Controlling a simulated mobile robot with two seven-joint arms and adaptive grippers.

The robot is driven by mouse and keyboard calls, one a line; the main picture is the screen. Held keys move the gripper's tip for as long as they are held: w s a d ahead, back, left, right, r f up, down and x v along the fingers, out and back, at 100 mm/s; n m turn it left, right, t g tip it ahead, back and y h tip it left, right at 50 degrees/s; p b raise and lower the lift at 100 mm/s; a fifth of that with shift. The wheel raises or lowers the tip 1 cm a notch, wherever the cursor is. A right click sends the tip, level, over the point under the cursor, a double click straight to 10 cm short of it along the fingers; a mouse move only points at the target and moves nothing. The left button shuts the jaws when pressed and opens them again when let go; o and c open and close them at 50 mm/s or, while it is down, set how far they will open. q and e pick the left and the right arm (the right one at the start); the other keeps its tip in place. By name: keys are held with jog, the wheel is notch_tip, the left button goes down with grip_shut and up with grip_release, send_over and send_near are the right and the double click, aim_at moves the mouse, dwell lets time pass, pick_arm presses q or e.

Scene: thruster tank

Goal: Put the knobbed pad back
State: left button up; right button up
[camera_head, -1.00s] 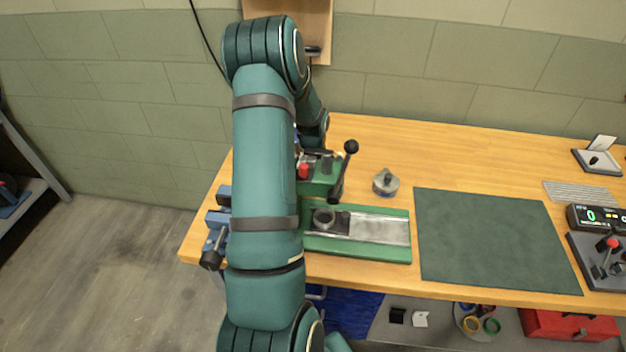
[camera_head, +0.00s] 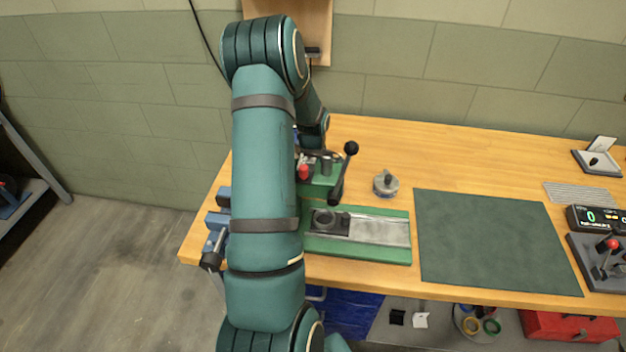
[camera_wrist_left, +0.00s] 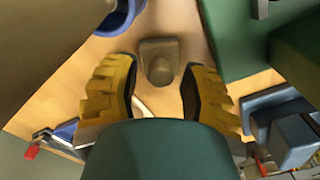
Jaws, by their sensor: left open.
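My left gripper (camera_wrist_left: 160,95) is open in the left wrist view, its two yellow ribbed fingers apart. A small grey-brown piece with a rounded end (camera_wrist_left: 158,62) stands on the wood between and just beyond the fingertips; I cannot tell whether it is the knobbed pad. In the head view my left arm hides this gripper. A round grey piece with a knob on top (camera_head: 385,186) stands on the bench right of the green machine (camera_head: 322,178). The machine has a black-knobbed lever (camera_head: 345,168) and a grey cylinder (camera_head: 326,162). My right gripper is not in view.
A green-framed slide bed (camera_head: 378,229) carries a dark round cup. A dark green mat (camera_head: 490,240) lies clear to its right. A blue vise (camera_head: 218,218) sits at the bench's left edge. In the wrist view, green machine parts (camera_wrist_left: 238,35) and blue parts (camera_wrist_left: 285,130) are close on the right.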

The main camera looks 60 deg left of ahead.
pick_arm(q)
notch_tip(320, 180, up, 11)
jog(key=p, duration=0.1)
dwell(0.7)
